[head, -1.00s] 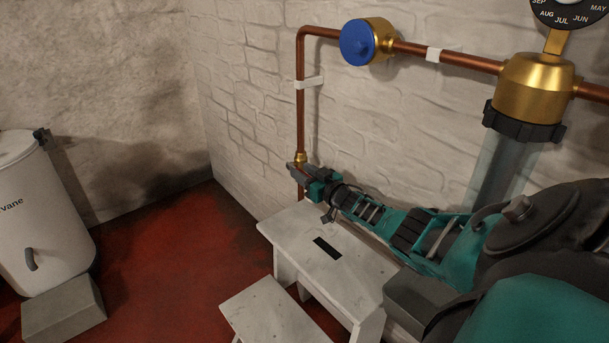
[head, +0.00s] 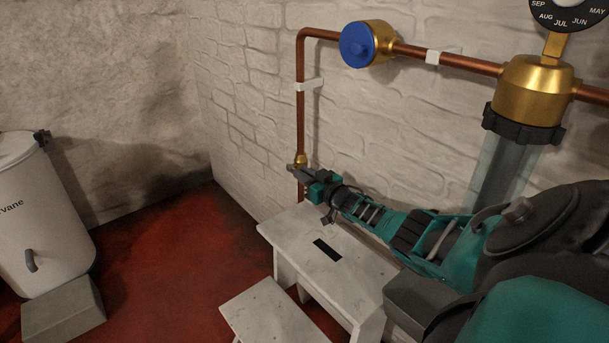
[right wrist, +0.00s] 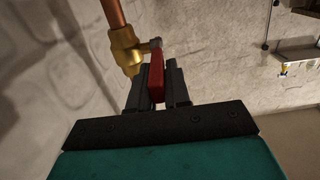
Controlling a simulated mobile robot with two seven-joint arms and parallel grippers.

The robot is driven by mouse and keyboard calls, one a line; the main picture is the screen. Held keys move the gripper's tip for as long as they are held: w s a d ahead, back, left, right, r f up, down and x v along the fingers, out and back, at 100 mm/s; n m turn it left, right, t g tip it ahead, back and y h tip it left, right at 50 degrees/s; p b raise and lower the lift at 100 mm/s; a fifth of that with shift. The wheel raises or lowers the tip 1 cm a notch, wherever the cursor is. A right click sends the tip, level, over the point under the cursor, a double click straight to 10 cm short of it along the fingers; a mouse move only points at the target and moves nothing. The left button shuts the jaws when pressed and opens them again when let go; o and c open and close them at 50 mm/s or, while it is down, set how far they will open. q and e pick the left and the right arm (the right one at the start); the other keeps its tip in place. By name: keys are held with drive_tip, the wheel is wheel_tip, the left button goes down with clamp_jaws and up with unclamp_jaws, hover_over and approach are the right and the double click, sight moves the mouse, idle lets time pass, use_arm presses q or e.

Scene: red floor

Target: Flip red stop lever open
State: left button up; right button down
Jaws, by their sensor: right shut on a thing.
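The red stop lever (right wrist: 156,80) shows in the right wrist view, attached by a small stem to a brass valve (right wrist: 125,50) on a copper pipe (right wrist: 112,14). The brass valve also shows in the head view (head: 300,159), low on the vertical pipe, but the lever is hidden there by my gripper. My right gripper (head: 294,171) is at the valve, just below its brass body. In the right wrist view its two dark fingers stand on either side of the lever and are shut on it. My left gripper is not in view.
A white step stool (head: 290,232) stands under my right arm. A brick wall (head: 245,90) runs close behind the pipe. A blue knob (head: 357,44) and a brass filter housing (head: 531,90) sit along the upper pipe. A white canister (head: 48,215) stands at left; red floor between is clear.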

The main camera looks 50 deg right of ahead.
drive_tip(key=shift+r+g+p, duration=0.4)
drive_tip(key=shift+p, duration=0.3)
drive_tip(key=shift+r+p, duration=0.25)
drive_tip(key=shift+p, duration=0.25)
drive_tip(key=g+p, duration=0.1)
drive_tip(key=r+g+p, duration=0.1)
drive_tip(key=p, duration=0.1)
drive_tip(key=shift+w+d+r+g+p, duration=0.1)
drive_tip(key=shift+w+g+p, duration=0.2)
drive_tip(key=shift+g, duration=0.1)
drive_tip(key=shift+w+r+g+p, duration=0.15)
drive_tip(key=shift+r+g+p, duration=0.1)
drive_tip(key=shift+g+p, duration=0.3)
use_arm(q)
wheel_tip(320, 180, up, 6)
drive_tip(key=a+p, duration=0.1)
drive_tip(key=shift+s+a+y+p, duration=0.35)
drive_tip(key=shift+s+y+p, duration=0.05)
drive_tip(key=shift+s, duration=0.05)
use_arm(e)
drive_tip(key=shift+w+r+g, duration=0.3)
drive_tip(key=shift+w+g, duration=0.05)
drive_tip(key=shift+g, duration=0.6)
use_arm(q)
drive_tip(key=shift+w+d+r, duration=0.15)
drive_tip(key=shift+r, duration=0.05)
use_arm(e)
drive_tip(key=shift+w+g, duration=0.1)
drive_tip(key=shift+g, duration=0.2)
